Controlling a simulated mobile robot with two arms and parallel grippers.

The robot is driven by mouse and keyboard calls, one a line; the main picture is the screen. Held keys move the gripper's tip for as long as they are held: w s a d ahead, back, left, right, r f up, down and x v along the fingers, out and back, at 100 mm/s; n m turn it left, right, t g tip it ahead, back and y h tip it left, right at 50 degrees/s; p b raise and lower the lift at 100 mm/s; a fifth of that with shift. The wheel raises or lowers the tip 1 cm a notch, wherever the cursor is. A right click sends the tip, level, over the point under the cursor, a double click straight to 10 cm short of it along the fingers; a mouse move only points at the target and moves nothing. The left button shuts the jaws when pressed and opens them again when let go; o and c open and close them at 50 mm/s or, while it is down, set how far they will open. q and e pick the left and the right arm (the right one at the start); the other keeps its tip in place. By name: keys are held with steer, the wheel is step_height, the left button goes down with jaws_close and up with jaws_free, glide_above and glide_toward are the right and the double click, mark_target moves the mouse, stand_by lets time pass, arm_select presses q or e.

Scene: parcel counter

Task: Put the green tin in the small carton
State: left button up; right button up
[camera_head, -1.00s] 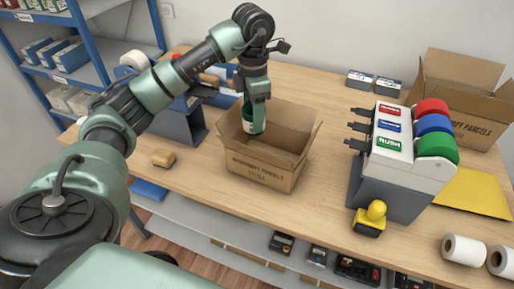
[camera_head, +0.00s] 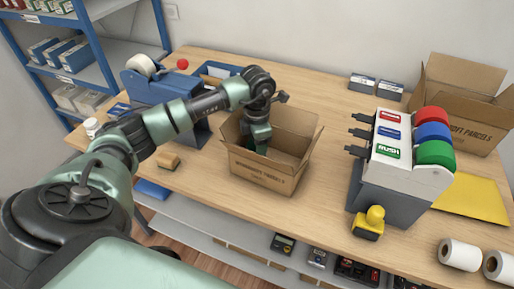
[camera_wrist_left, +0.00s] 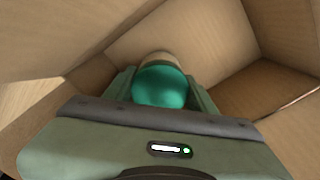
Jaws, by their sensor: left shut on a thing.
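The small carton (camera_head: 262,172) stands open on the counter, left of the label dispenser. My left gripper (camera_head: 260,149) reaches down inside the carton, below its rim. It is shut on the green tin (camera_wrist_left: 162,86), whose rounded green top shows between the fingers in the left wrist view. The carton's walls (camera_wrist_left: 215,30) surround the tin there. In the head view the carton and gripper mostly hide the tin. I cannot tell whether the tin touches the carton's floor. My right gripper is not in view.
A label dispenser (camera_head: 402,170) with coloured rolls stands right of the carton, with a yellow stamp (camera_head: 370,222) in front. A larger open carton (camera_head: 460,105) is at the back right. A tape dispenser (camera_head: 165,88) and a small tan block (camera_head: 168,161) are at the left.

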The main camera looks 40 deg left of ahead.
arm_select(q)
steer(key=shift+f, duration=0.1)
steer(key=o, duration=1.3)
steer(key=shift+o, duration=0.2)
steer(key=shift+r, duration=0.55)
step_height(320, 180, up, 10)
steer(key=b, duration=0.3)
steer(key=shift+r, duration=0.6)
